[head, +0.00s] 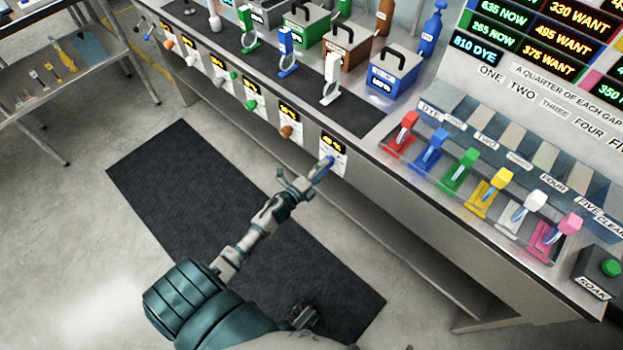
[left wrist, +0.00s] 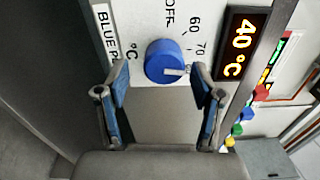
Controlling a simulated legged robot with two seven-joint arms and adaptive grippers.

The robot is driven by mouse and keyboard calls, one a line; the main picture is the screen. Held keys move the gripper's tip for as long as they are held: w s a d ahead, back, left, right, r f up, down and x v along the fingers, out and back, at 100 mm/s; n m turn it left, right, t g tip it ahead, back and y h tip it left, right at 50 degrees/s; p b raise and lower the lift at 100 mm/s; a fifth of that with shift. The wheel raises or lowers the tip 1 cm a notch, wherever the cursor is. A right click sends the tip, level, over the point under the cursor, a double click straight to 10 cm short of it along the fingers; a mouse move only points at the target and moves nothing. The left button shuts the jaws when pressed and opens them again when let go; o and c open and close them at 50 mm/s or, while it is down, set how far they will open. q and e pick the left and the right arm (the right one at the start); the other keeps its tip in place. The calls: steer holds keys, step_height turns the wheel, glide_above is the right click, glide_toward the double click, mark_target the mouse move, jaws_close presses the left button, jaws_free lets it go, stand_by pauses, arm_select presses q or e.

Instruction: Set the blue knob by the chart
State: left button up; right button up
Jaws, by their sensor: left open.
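The blue knob (head: 326,164) is on the bench's front face under a lit display (head: 333,141). The display (left wrist: 240,45) there reads 40 °C, and a label partly reads "BLUE P". My left gripper (head: 303,181) is open just in front of the knob. In the wrist view its fingers (left wrist: 161,88) stand apart, with the knob beyond and between their tips; contact cannot be told. The chart (head: 530,45) at upper right shows NOW, WANT and DYE numbers.
A blue tank (head: 392,80) and a white tap (head: 330,85) stand above. Several coloured levers (head: 460,170) are at right, beside a green SOAK button (head: 611,267). A dark mat (head: 160,170) covers floor.

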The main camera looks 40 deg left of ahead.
arm_select(q)
steer(key=s, duration=0.9)
steer(key=shift+s+a, duration=0.2)
steer(key=shift+a, duration=0.1)
steer(key=shift+f, duration=0.1)
